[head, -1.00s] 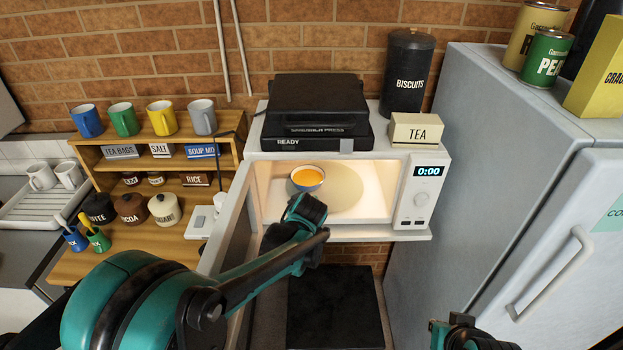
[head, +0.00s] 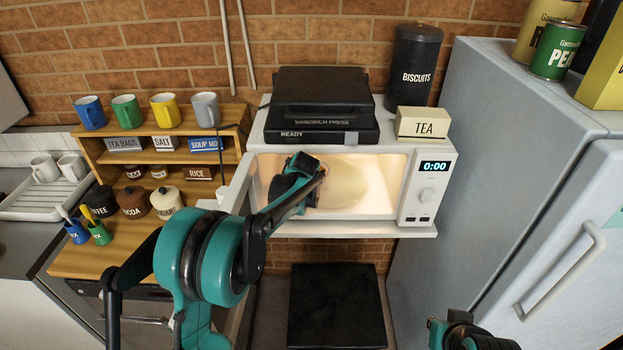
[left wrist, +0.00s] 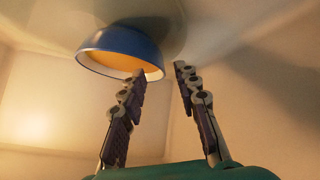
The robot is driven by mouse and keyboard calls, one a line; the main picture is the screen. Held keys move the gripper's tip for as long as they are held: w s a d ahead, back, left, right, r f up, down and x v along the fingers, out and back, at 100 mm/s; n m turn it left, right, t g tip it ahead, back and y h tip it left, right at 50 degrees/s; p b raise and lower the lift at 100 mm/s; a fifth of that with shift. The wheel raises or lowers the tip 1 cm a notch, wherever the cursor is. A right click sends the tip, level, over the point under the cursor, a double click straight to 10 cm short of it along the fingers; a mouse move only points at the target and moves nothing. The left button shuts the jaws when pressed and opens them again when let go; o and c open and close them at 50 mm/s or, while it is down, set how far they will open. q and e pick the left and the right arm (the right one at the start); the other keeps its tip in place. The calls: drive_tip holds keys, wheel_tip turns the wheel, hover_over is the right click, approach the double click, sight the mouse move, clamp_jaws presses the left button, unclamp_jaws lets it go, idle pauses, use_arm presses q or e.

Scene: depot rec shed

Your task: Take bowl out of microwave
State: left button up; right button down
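The white microwave (head: 430,185) stands open, its door (head: 238,190) swung out to the left and its inside lit. My left gripper (head: 308,163) reaches into the cavity and hides the bowl in the head view. In the left wrist view the blue bowl (left wrist: 112,42) with orange contents appears upside down, at the upper left.
A black sandwich press (head: 320,95) and a tea box (head: 423,122) sit on the microwave. A fridge (head: 480,170) stands close on the right. A shelf (head: 215,130) with mugs and jars is left of the door. A dark slab (head: 337,305) lies below.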

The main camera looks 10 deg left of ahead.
use_arm(q)
drive_tip(key=b+x, duration=0.1)
drive_tip(key=x, duration=0.3)
drive_tip(key=shift+f, duration=0.1)
clamp_jaws()
drive_tip(key=shift+r, duration=0.2)
